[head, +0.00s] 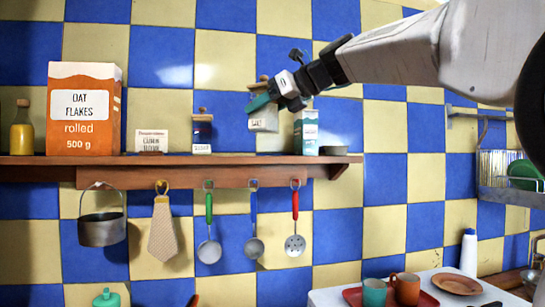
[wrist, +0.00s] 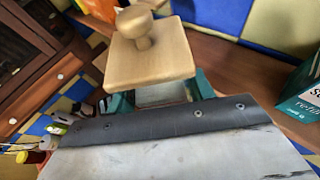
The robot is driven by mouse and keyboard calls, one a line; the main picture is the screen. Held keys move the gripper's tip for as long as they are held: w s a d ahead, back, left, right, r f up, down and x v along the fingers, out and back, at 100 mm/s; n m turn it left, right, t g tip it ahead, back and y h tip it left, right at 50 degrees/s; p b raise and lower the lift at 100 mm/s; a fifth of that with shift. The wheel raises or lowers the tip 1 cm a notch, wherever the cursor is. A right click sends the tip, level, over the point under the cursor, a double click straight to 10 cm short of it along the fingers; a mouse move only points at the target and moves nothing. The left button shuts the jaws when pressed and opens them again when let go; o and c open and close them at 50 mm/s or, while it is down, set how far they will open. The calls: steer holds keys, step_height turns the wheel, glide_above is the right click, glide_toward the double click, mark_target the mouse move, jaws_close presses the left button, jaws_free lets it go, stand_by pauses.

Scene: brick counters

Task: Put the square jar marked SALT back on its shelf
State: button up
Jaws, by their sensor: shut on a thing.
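My gripper (head: 262,102) is shut on a square jar (head: 265,120) with a pale body and a small label too small to read. The jar hangs nearly upright above the wooden shelf (head: 230,159), apart from it, between a smaller lidded jar and a teal carton. In the wrist view, the square wooden lid with a round knob (wrist: 148,58) faces the camera, and teal fingers of my gripper (wrist: 160,96) flank the jar below it. The jar's lower part is hidden there.
On the shelf stand an oat flakes box (head: 85,108), a yellow bottle (head: 21,130), a small white packet (head: 152,134), a lidded jar (head: 202,132), the teal and white carton (head: 306,132) and a dark bowl (head: 334,151). Free shelf shows below the held jar. Utensils hang underneath.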

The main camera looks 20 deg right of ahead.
steer(key=w, duration=0.5)
steer(key=w+a+f, duration=0.1)
steer(key=w, duration=1)
steer(key=shift+a+f, duration=0.25)
steer(key=shift+a, duration=0.15)
steer(key=shift+f, duration=1.7)
steer(key=shift+f, duration=0.15)
steer(key=o, duration=1.2)
steer(key=shift+w+h, duration=0.1)
steer(key=shift+h, duration=0.2)
steer(key=shift+s+d+r, duration=0.15)
steer(key=shift+s+r, duration=0.05)
steer(key=v, duration=1.1)
steer(key=shift+s+d, duration=0.15)
steer(key=shift+s, duration=0.05)
